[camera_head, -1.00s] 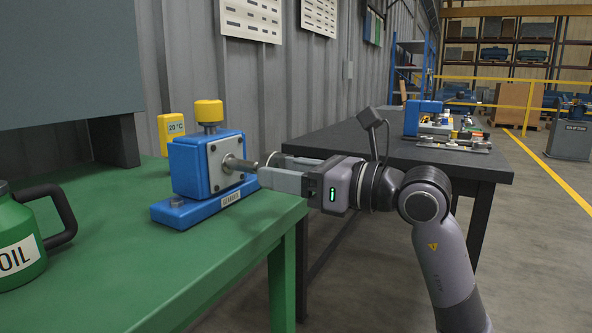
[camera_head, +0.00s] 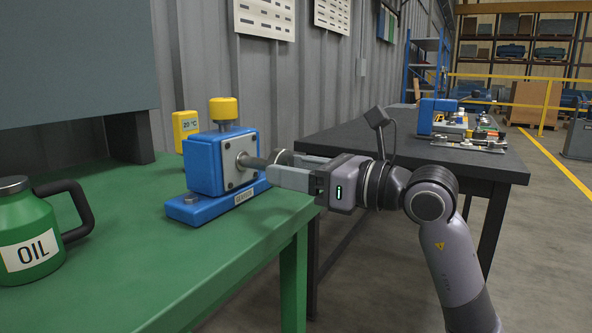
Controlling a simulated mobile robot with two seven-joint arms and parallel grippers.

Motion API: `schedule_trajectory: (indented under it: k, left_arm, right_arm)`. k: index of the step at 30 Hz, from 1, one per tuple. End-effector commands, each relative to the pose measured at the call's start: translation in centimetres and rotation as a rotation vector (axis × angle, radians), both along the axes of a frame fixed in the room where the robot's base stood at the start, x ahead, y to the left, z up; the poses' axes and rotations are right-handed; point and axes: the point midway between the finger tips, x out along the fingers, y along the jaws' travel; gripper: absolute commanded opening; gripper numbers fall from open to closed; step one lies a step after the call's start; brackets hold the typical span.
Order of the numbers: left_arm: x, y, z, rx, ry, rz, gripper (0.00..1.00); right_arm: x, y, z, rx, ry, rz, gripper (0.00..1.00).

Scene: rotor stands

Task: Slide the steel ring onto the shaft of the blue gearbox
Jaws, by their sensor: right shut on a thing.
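The blue gearbox (camera_head: 206,165) stands on the green table, with a yellow cap (camera_head: 223,108) on top. Its grey shaft (camera_head: 254,162) sticks out of the front plate toward the right. My right gripper (camera_head: 275,168) comes in from the right at the shaft's height, its fingers pointing at the gearbox. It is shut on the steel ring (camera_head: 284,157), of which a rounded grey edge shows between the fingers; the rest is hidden. The ring is at the shaft's free end; I cannot tell whether it is around the tip. My left gripper is not in view.
The green table (camera_head: 125,215) carries a green oil can (camera_head: 28,240) at the front left and a yellow 20 °C display (camera_head: 186,127) behind the gearbox. A dark table (camera_head: 400,150) with a blue device (camera_head: 436,116) stands behind my right arm.

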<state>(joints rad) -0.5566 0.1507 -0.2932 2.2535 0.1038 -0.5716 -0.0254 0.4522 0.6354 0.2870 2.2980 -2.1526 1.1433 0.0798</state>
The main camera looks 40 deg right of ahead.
Motion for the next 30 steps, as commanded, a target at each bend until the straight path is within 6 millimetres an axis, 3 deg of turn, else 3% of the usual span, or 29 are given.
schedule_trajectory:
  k: [30]
  left_arm:
    - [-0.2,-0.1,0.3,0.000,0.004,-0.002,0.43]
  right_arm:
    - [1.1,0.5,0.1,0.001,-0.002,0.000,0.28]
